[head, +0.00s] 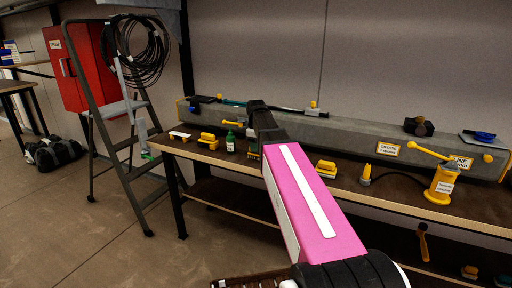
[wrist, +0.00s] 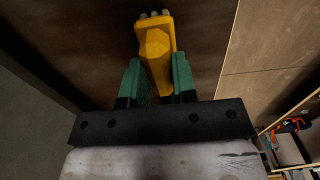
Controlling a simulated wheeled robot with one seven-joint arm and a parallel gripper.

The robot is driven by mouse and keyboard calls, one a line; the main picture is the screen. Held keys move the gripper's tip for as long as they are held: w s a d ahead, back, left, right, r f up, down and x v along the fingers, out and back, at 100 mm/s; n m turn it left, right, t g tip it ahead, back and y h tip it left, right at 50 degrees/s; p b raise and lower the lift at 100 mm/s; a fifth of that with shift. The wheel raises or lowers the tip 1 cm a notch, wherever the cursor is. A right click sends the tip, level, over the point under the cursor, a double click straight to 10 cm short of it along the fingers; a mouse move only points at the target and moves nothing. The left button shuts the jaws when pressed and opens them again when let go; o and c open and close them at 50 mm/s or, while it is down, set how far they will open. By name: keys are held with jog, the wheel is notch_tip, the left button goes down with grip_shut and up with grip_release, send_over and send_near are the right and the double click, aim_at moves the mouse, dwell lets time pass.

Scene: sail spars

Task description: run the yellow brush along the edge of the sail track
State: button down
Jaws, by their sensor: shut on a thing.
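My gripper (wrist: 157,78) is shut on the yellow brush (wrist: 156,45), with a green finger on each side of its body. Grey bristles show at the brush's far end in the wrist view. In the head view my dark wrist is over the bench, in front of the long grey spar (head: 350,130), and largely hides the gripper and brush. The spar lies along the back of the bench (head: 290,165). I cannot make out the sail track's edge on it. Whether the brush touches anything is hidden.
Yellow-handled tools (head: 208,141) and a green bottle (head: 230,141) stand left of my arm. A yellow block (head: 326,168) and a yellow pump (head: 441,185) with a hose stand right. A stepladder (head: 110,130) and red cabinet (head: 85,68) are at the left.

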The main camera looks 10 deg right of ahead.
jog(key=shift+r, duration=2.5)
